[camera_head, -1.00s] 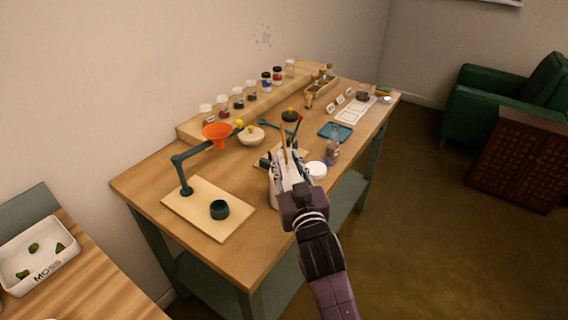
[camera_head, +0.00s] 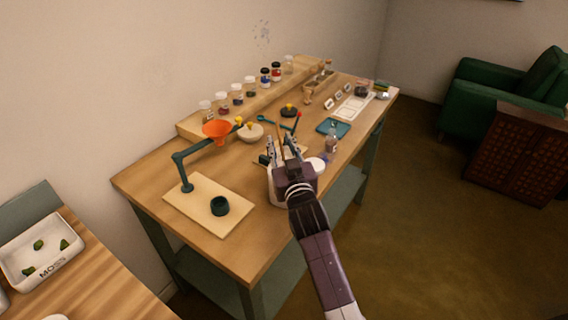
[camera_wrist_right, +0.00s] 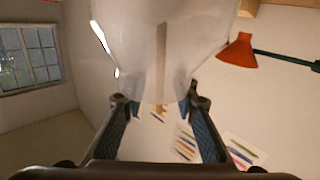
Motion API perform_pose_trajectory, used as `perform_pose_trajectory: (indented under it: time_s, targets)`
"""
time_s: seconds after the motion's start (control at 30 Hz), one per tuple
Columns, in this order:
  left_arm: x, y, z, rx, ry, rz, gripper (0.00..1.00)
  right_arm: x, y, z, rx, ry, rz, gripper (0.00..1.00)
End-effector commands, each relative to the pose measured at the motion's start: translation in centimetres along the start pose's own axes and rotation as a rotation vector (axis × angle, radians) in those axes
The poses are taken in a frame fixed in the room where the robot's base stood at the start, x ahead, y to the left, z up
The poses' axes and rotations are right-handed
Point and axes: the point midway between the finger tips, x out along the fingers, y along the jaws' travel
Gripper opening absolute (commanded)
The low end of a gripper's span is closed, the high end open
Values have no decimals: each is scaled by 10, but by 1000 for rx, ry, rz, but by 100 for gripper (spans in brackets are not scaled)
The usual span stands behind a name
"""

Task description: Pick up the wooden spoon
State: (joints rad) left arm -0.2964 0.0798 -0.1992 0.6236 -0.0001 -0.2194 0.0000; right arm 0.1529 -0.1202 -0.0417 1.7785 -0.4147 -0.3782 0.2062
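A thin upright wooden handle, likely the wooden spoon (camera_head: 281,146), rises from a white container (camera_head: 273,190) near the table's front edge. Its lower part is hidden. My right gripper (camera_head: 284,149) is at the container, with its two fingers apart on either side of the handle. In the right wrist view, the wooden handle (camera_wrist_right: 161,62) shows in front of a pale, blurred surface. The open fingers of my right gripper (camera_wrist_right: 163,108) stand to its left and right, with visible gaps. My left gripper is not in view.
A pale bowl (camera_head: 250,133), a teal tray (camera_head: 333,127) and a clear bottle (camera_head: 331,142) stand nearby. Several jars line the back shelf.

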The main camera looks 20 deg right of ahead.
Motion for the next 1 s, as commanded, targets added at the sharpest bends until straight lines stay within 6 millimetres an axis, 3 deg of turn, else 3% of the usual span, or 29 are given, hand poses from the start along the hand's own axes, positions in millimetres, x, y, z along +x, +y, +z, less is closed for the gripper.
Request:
perform_pose_trajectory:
  time_s: [0.1, 0.33, 0.77, 1.0]
  targets:
    - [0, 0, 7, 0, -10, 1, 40, 0, 0, 1, -1, -2, 0, 25]
    - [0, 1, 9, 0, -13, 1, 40, 0, 0, 1, -1, -3, 0, 0]
    - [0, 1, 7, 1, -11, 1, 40, 0, 0, 0, 0, -2, 0, 0]
    - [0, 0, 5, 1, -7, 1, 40, 0, 1, -20, 1, 4, 0, 0]
